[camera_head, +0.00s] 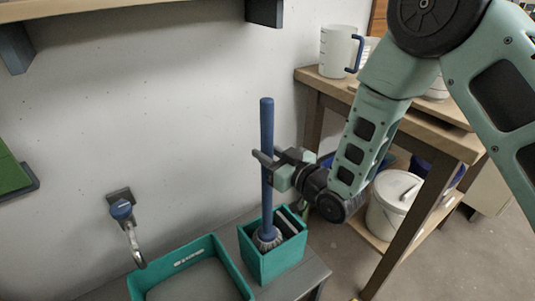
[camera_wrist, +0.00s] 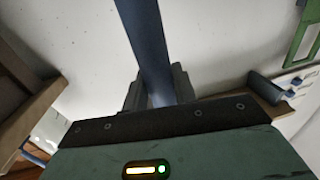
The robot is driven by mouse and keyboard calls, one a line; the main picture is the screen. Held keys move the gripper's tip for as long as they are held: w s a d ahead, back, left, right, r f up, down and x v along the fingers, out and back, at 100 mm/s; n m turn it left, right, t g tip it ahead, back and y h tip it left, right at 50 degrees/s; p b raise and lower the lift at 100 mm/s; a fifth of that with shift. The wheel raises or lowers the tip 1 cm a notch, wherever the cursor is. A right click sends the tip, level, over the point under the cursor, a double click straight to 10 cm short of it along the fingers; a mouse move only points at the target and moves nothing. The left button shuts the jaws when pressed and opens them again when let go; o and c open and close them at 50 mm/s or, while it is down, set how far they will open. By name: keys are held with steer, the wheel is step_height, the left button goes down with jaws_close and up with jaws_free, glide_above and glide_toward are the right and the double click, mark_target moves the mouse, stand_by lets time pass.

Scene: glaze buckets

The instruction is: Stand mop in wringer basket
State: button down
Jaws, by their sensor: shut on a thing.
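The mop has a blue handle (camera_head: 267,130) and a grey stringy head (camera_head: 268,238). It stands nearly upright, with its head down inside the green wringer basket (camera_head: 271,264). My gripper (camera_head: 265,165) is shut around the handle at about mid-height, above the basket. In the wrist view the handle (camera_wrist: 150,50) rises between my fingers (camera_wrist: 158,90). The bottom of the mop head is hidden by the basket's front wall, so I cannot tell whether it touches the floor of the basket.
A green basin (camera_head: 190,268) with a tap (camera_head: 128,230) over it is left of the basket. The wall is close behind the mop.

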steer(key=shift+f, duration=0.1)
steer(key=c, duration=1.1)
jaws_free()
